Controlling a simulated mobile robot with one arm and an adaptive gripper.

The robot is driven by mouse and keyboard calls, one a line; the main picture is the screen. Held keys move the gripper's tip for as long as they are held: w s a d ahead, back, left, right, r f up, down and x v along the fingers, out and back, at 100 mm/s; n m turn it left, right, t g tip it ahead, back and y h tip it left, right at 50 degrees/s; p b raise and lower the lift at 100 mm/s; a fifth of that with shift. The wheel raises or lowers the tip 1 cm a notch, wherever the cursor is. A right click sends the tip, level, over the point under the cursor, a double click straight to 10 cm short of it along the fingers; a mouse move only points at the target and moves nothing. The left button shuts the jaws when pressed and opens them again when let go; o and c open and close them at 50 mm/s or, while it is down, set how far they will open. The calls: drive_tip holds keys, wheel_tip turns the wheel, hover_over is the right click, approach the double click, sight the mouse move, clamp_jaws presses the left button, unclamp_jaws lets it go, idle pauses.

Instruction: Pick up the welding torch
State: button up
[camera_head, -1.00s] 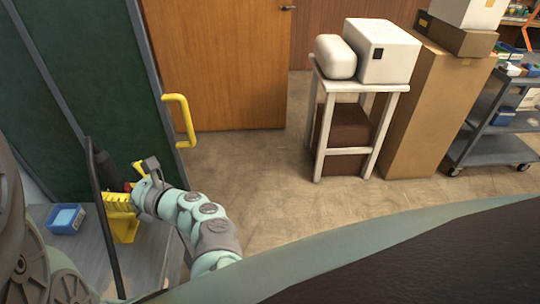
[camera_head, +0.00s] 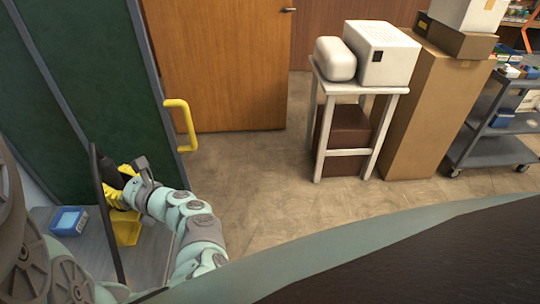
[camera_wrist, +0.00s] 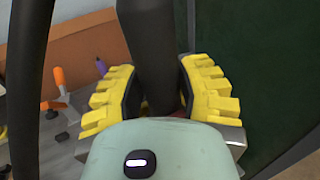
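The welding torch (camera_head: 108,168) shows as a black, tapered body with a black hose (camera_head: 104,225) looping down from it, at the left of the head view. My gripper (camera_head: 121,192) is at the torch, with its yellow fingers around the body. In the wrist view the thick black torch body (camera_wrist: 153,55) runs between the two yellow fingers of my gripper (camera_wrist: 158,97). Their dark pads lie close against it on both sides, and the gripper looks shut on it. A small reddish part shows low between the fingers. The torch's lower end is hidden by my wrist.
A grey surface (camera_head: 150,255) below holds a blue box (camera_head: 68,220) and a yellow bin (camera_head: 127,230). A dark green panel (camera_head: 85,80) stands close behind. An orange-handled tool (camera_wrist: 60,82) lies left in the wrist view.

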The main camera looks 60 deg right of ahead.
drive_tip(key=c, duration=0.4)
clamp_jaws()
drive_tip(key=shift+r, duration=0.15)
